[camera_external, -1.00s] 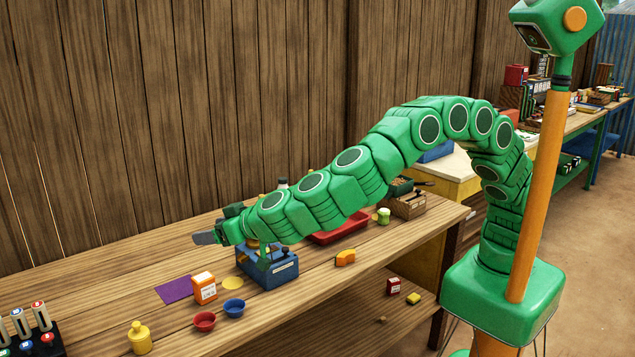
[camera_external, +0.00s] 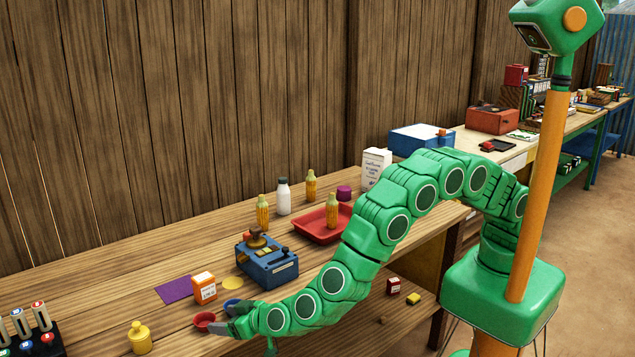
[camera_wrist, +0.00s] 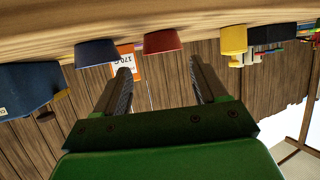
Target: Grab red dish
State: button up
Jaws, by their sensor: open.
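The red dish (camera_external: 203,320) is a small bowl on the front part of the wooden table, near the table's front edge. In the wrist view, which is upside down, the red dish (camera_wrist: 162,42) shows beyond and between my open finger tips. My gripper (camera_external: 228,324) is low over the table, just right of the red dish; whether it touches the dish cannot be told. In the wrist view my gripper (camera_wrist: 158,78) has its two fingers apart with nothing between them. The blue dish (camera_external: 231,304) is partly hidden behind my gripper; it also shows in the wrist view (camera_wrist: 96,53).
An orange-and-white box (camera_external: 204,288) stands behind the dishes. A yellow bottle (camera_external: 140,338) stands to the left. A blue balance box (camera_external: 268,264) is behind my wrist, and a red tray (camera_external: 318,226) lies farther back. A purple sheet (camera_external: 174,289) lies flat.

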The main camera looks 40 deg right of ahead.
aim_at(198, 319)
jog(key=shift+w+f, duration=0.2)
jog(key=shift+f, duration=0.25)
jog(key=shift+w+a+f, duration=0.25)
jog(key=shift+w+a, duration=0.1)
jog(key=shift+w, duration=0.2)
jog(key=shift+a+r+x, duration=0.1)
jog(key=shift+r+x, duration=0.05)
jog(key=shift+x, duration=1.35)
jog(key=shift+a+r+x, duration=0.1)
jog(key=shift+r+x, duration=0.05)
jog(key=shift+x, duration=1.4)
jog(key=shift+c, duration=0.4)
jog(key=c, duration=0.7)
